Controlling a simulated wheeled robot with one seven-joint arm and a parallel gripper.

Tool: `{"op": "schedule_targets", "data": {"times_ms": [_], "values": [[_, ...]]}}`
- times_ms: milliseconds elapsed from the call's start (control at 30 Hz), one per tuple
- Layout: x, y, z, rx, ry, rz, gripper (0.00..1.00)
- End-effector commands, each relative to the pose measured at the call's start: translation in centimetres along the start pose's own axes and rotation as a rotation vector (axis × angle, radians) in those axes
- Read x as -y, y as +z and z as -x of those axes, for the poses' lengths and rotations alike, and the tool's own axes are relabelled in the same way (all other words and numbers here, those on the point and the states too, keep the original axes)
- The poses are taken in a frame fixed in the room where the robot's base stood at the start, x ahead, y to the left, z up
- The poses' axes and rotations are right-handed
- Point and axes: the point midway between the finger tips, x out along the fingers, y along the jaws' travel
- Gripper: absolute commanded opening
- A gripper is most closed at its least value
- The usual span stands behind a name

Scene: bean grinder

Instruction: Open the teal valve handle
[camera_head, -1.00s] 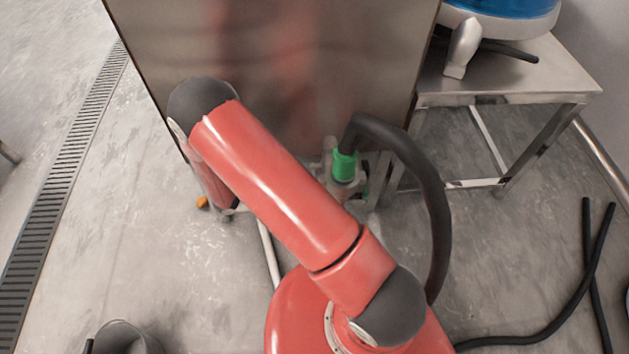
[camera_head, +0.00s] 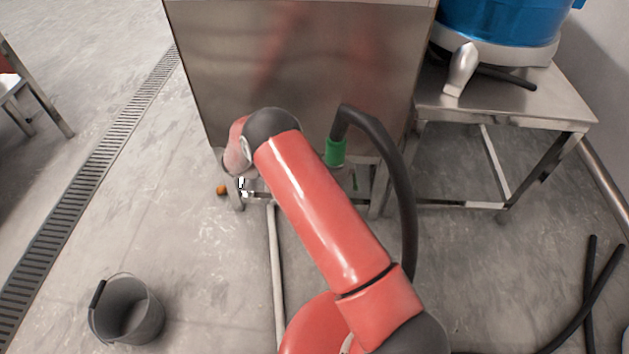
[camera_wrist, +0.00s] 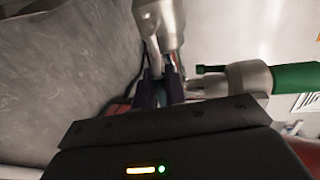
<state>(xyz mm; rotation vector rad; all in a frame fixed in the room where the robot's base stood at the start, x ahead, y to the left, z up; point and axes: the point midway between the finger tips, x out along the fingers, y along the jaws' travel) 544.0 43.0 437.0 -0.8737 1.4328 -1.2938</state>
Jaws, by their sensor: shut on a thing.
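In the wrist view my gripper (camera_wrist: 163,88) has its dark fingers close together at the metal pipework (camera_wrist: 160,22). A narrow bluish sliver (camera_wrist: 172,70) shows between the fingers; it seems to be the teal valve handle, mostly covered by them. A metal fitting (camera_wrist: 248,77) with a green sleeve (camera_wrist: 295,77) lies just right of the fingers. The green sleeve (camera_head: 335,152) also shows in the head view, on the end of a black hose. My red arm reaches toward the lower part of the steel cabinet (camera_head: 300,75); the fingers cannot be made out there.
The black hose (camera_head: 400,180) arches down right of my arm. A steel table (camera_head: 510,108) with a blue-topped machine (camera_head: 500,25) stands at the right. A grey bucket (camera_head: 128,310) sits on the floor at lower left. An orange object (camera_head: 222,190) lies near the cabinet leg. Floor at left is mostly clear.

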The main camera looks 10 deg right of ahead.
Motion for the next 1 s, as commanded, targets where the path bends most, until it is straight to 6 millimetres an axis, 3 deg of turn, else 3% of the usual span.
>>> {"op": "schedule_targets", "data": {"times_ms": [667,700,800,1000], "values": [[0.34,0.39,0.23,-0.012,0.001,0.06,0.0],[0.34,0.39,0.23,-0.011,0.002,0.06,0.15],[0.34,0.39,0.22,-0.011,0.002,0.06,0.29],[0.3,0.37,0.19,-0.012,0.001,0.06,0.31]]}}
